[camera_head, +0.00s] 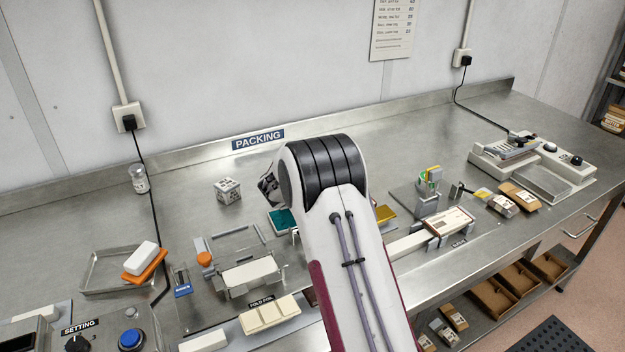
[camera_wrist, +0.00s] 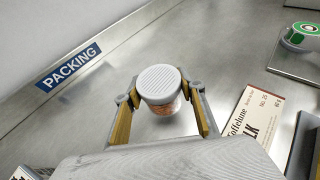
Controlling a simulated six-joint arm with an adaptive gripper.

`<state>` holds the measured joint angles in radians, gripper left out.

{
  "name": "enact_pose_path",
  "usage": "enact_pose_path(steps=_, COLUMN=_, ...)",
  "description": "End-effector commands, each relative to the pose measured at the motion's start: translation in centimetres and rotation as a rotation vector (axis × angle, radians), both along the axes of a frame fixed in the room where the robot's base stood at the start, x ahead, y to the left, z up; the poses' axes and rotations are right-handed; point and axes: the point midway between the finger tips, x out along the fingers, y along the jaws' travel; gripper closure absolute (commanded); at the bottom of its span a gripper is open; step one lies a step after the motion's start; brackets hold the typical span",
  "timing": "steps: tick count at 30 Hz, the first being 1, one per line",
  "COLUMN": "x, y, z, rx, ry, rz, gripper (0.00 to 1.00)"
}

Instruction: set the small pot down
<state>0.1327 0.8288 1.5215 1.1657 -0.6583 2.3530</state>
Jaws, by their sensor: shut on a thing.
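The small pot (camera_wrist: 161,90) has a ribbed grey lid and a clear body with something reddish-brown inside. In the wrist view it is held upright between the two fingers of my gripper (camera_wrist: 163,104), which is shut on it. Steel counter shows around and beyond the pot; I cannot tell how far its base is from the surface.
A PACKING label (camera_head: 258,140) is on the back ledge. A printed carton (camera_wrist: 252,124) lies at the right in the wrist view. Bare counter (camera_head: 400,135) spans the back right.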

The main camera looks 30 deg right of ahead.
Motion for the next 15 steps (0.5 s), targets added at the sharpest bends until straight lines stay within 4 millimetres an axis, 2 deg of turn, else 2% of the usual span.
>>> enact_pose_path(steps=11, x=0.02, y=-0.01, z=-0.26, rx=0.000, ry=-0.001, rz=0.000, gripper=0.89)
enact_pose_path(steps=15, x=-0.01, y=0.00, z=-1.03, rx=-0.001, ry=0.001, rz=-0.001, gripper=0.89)
